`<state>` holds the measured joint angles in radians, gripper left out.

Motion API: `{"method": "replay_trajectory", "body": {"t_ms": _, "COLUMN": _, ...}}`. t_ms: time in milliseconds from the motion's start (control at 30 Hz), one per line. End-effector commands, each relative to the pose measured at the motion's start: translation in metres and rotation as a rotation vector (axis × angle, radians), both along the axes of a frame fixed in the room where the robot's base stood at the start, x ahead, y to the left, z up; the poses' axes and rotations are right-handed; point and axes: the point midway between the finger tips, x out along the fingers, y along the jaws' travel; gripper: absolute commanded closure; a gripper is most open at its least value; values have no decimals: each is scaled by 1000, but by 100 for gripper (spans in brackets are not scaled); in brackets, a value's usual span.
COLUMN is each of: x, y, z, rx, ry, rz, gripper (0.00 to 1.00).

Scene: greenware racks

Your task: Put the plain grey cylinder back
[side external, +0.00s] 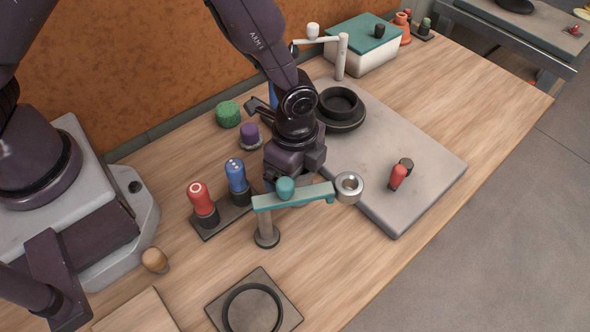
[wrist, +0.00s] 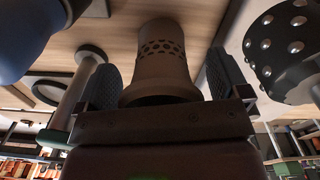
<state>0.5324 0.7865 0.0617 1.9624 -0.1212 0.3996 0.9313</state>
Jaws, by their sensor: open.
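My gripper (side external: 297,187) is low over the table behind the teal bar, its jaws apart. In the wrist view, a grey-brown cylinder (wrist: 165,80) with a honeycomb band and flared end lies between the open fingers (wrist: 168,85), with gaps on both sides. I cannot tell whether it is the plain grey cylinder; the side view hides most of it behind my gripper and the teal bar. A red-topped piece (side external: 203,202) and a blue-topped piece (side external: 237,178) stand on a dark tray (side external: 216,227) to the left. A dark studded cylinder (wrist: 282,50) is right of my fingers.
A teal bar (side external: 318,191) on a post carries a metal ring (side external: 349,187), close in front of my gripper. A grey slab (side external: 421,152) holds a dark bowl (side external: 339,103) and a small red piece (side external: 397,178). Bare table lies at front right.

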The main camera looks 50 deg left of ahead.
Motion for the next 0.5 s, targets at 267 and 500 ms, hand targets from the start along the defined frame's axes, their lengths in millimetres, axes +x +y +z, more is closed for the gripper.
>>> {"method": "replay_trajectory", "body": {"t_ms": 267, "x": 1, "y": 0, "z": 57, "rx": -4, "ry": -6, "rz": 0, "gripper": 6}}
{"method": "replay_trajectory", "body": {"t_ms": 500, "x": 1, "y": 0, "z": 100, "rx": -2, "ry": -4, "rz": 0, "gripper": 6}}
